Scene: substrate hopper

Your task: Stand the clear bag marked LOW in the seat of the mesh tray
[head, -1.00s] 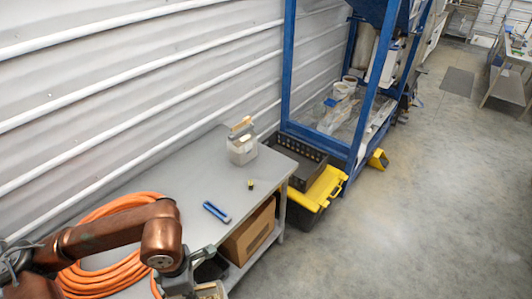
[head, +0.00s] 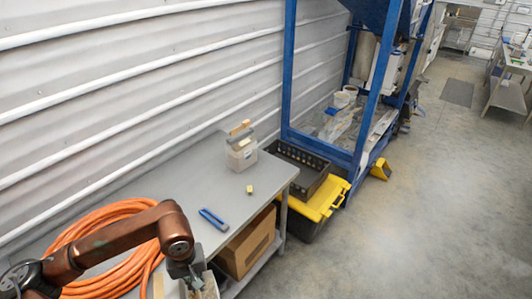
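A clear bag (head: 241,155) with pale contents and a tan strip at its top stands upright on the grey table near the wall. Any marking on it is too small to read. My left gripper (head: 196,282) points down at the bottom edge of the head view, by the table's front edge. A pale thing shows at its fingers, cut off by the frame, so I cannot tell whether it is held. My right gripper is not in view.
An orange hose coil (head: 120,266) lies on the table (head: 190,175) at left. A blue tool (head: 214,220) and a small tan block (head: 250,189) lie on top. A cardboard box (head: 247,244) sits below. A blue frame (head: 290,65) stands beyond; open floor lies right.

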